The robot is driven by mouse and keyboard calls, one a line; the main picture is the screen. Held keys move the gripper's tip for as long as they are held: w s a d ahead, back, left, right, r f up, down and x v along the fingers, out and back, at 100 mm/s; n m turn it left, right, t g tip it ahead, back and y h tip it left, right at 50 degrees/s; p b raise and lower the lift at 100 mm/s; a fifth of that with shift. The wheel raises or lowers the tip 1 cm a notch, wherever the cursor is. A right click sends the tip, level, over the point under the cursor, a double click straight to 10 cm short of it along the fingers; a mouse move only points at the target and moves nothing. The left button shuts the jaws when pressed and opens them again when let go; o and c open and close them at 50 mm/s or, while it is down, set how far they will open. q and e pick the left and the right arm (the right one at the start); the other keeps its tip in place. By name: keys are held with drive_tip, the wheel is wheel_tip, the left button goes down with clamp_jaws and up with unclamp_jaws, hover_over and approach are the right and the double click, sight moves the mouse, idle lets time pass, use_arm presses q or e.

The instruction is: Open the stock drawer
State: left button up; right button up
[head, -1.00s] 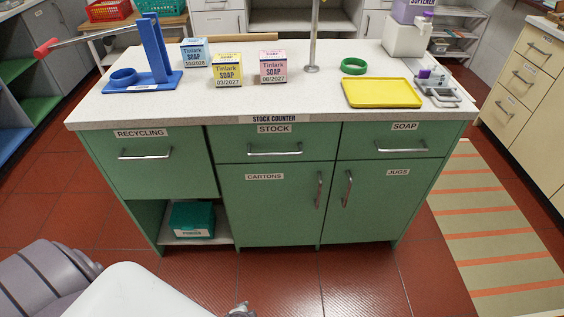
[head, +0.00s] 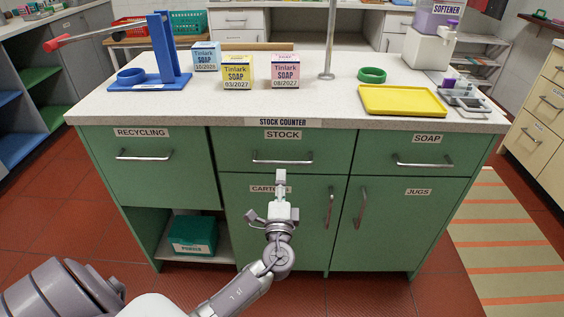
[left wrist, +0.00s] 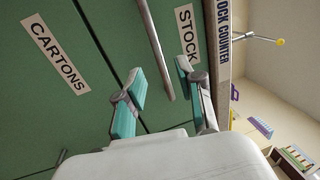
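The stock drawer (head: 235,145) is a shut green front under the counter's middle, labelled STOCK, with a silver bar handle (head: 283,161). My left gripper (head: 281,176) is just below the handle in the head view, in front of the top of the CARTONS door. In the left wrist view, its two teal-padded fingers (left wrist: 161,82) are apart, with the drawer handle (left wrist: 155,45) running between and beyond them. No contact with the bar is clear. The STOCK label (left wrist: 187,32) shows there too. My right gripper is not in view.
The recycling drawer (head: 190,180) is to the left and the soap drawer (head: 390,142) to the right. The cartons door (head: 285,225) and jugs door (head: 410,225) below have upright handles. Soap boxes and a yellow tray (head: 402,101) stand on the counter.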

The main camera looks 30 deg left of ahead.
sight(282, 163)
use_arm(q)
drive_tip(key=x, duration=0.7)
drive_tip(key=shift+f, duration=0.1)
clamp_jaws()
